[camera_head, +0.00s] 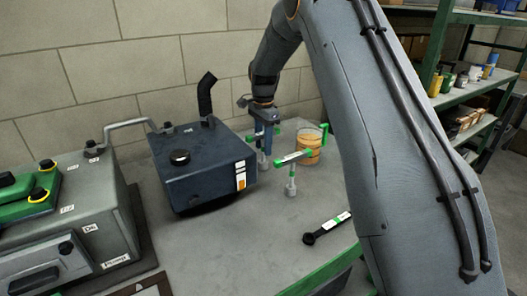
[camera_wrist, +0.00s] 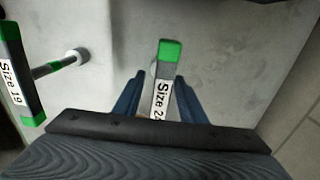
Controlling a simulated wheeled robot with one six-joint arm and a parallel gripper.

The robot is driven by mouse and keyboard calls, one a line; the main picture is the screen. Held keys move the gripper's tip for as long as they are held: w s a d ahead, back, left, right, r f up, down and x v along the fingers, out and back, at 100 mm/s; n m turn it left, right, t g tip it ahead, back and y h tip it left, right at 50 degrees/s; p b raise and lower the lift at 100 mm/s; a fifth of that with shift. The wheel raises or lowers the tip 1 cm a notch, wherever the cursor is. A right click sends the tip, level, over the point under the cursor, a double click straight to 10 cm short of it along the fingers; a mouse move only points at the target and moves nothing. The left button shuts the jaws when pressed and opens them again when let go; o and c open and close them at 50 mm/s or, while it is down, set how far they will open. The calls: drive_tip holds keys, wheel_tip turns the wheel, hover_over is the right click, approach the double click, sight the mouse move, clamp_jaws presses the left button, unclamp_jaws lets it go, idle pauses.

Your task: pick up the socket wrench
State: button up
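Two T-shaped socket wrenches with green handle ends stand upright on the bench. One, labelled "Size 19" (camera_head: 292,158), stands in front of my gripper and shows at the left of the wrist view (camera_wrist: 16,75). The other, labelled "Size 2" with its last digit hidden (camera_wrist: 163,85), lies between my fingertips in the wrist view. My gripper (camera_head: 265,133) points down over it, and much of its handle is hidden in the head view. My fingers (camera_wrist: 158,100) are open, one on each side of the handle, with gaps showing.
A dark blue tank (camera_head: 205,170) with a black pipe stands just left of my gripper. A jar of orange liquid (camera_head: 309,147) stands close behind the wrenches. A black tool with a white-and-green label (camera_head: 327,228) lies near the green front edge. Bare bench top lies between.

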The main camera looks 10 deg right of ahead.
drive_tip(key=shift+f, duration=0.2)
clamp_jaws()
wheel_tip(320, 180, up, 10)
drive_tip(key=b, duration=0.3)
idle(0.4)
drive_tip(key=c, duration=0.8)
unclamp_jaws()
clamp_jaws()
